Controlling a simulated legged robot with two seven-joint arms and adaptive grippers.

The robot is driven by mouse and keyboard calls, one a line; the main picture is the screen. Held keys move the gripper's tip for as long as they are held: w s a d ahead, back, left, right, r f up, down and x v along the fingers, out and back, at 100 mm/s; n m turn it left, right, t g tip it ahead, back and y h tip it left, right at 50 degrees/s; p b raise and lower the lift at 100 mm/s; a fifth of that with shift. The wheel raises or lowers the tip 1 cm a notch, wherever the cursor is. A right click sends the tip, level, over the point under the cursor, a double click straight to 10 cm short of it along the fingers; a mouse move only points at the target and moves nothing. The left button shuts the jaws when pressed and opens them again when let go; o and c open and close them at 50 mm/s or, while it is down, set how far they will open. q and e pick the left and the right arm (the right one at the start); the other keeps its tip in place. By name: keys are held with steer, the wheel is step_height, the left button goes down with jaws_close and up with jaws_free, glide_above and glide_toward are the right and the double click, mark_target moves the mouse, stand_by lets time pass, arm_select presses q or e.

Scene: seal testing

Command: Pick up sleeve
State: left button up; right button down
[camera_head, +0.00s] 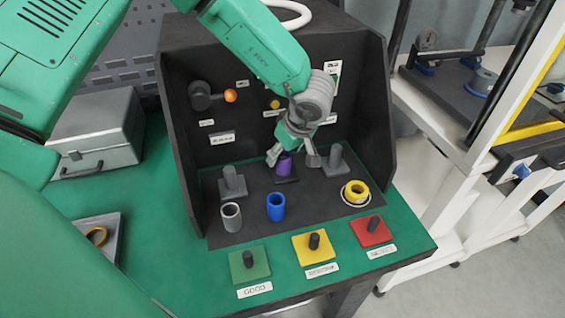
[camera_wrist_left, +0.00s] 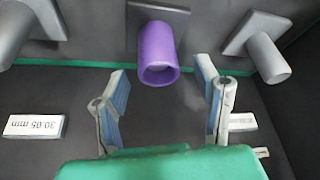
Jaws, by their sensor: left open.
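A purple sleeve (camera_head: 284,166) stands on a dark square base in the middle of the black test station. In the left wrist view the purple sleeve (camera_wrist_left: 157,52) shows its hollow end between and just beyond the fingers. My left gripper (camera_head: 293,157) is open and empty, close above the purple sleeve; its two fingers (camera_wrist_left: 162,82) are spread to either side and do not visibly touch it. A grey sleeve (camera_head: 231,217) and a blue sleeve (camera_head: 276,207) stand upright on the dark mat in front. My right gripper is not in view.
Grey posts on square bases stand left (camera_head: 232,182) and right (camera_head: 336,158) of the purple sleeve. A yellow ring (camera_head: 356,192) sits front right. Green (camera_head: 249,266), yellow (camera_head: 314,247) and red (camera_head: 371,231) pads with pegs line the table front. Black station walls (camera_head: 378,120) enclose the gripper.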

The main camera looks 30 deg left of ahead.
mark_target(283, 157)
arm_select(q)
steer(key=x, duration=0.3)
steer(key=shift+f, duration=0.35)
steer(key=shift+w+d+f, duration=0.15)
steer(key=shift+d+f, duration=0.05)
steer(key=shift+f, duration=0.15)
steer(key=shift+r, duration=0.1)
steer(key=shift+c, duration=0.3)
steer(key=shift+a, duration=0.4)
jaws_close()
